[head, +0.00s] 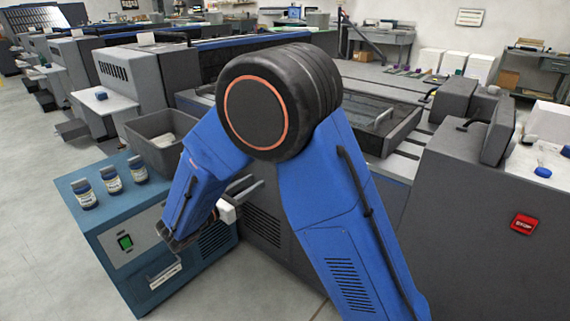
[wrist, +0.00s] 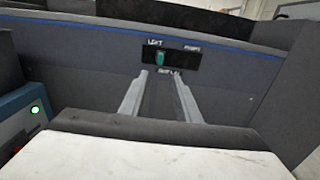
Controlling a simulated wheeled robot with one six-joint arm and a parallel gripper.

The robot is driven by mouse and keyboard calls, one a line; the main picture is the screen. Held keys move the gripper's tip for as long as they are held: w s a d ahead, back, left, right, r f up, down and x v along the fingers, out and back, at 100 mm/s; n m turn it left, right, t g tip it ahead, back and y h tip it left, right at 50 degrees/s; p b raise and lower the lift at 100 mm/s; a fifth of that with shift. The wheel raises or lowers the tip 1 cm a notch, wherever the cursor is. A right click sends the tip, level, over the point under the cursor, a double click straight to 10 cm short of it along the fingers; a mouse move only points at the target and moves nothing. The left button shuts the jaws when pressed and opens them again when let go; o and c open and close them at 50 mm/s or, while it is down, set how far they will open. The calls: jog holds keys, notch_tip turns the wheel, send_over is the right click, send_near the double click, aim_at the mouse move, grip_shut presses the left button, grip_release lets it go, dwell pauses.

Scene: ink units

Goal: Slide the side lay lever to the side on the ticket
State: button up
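The side lay lever (wrist: 159,59) is a small green tab on a black plate (wrist: 185,62) in the wrist view. It stands just below the left label; a second label, seemingly "right", is at the plate's other end, and blurred lettering is below. My gripper (wrist: 164,76) is open and empty, its two grey fingers pointing at the plate. The lever appears between and just above the fingertips; I cannot tell whether they touch it. In the head view my blue arm hides the lever and most of the gripper. I cannot make out a ticket with readable writing.
A teal cabinet (head: 98,213) with several labelled jars stands at the left in the head view. A grey bin (head: 148,128) is behind it. Open floor lies at far left.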

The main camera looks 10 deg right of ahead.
jog(key=x, duration=1.6)
jog(key=shift+d, duration=0.25)
jog(key=shift+w, duration=0.1)
grip_shut()
